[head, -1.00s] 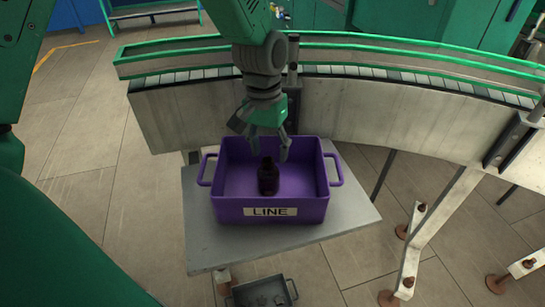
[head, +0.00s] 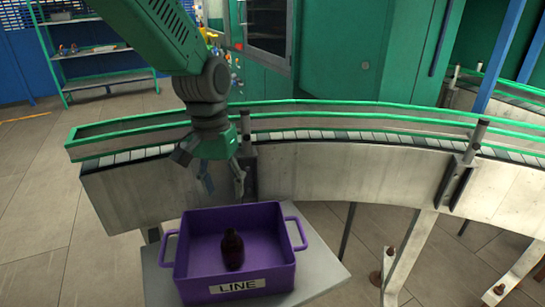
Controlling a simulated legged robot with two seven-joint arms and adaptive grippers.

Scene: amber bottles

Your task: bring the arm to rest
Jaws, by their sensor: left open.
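My left gripper (head: 213,180) is open and empty. It hangs in front of the conveyor's side, above the back of the purple crate. A dark amber bottle (head: 232,250) stands upright inside the purple crate (head: 236,284), which is labelled LINE. The gripper is apart from the bottle. My right gripper is not in view.
The crate sits on a grey table (head: 318,283). Behind it runs a curved conveyor (head: 345,165) with green rails; its top looks empty here. A green machine (head: 375,60) and a shelf (head: 100,50) stand farther back. Floor is open at the left.

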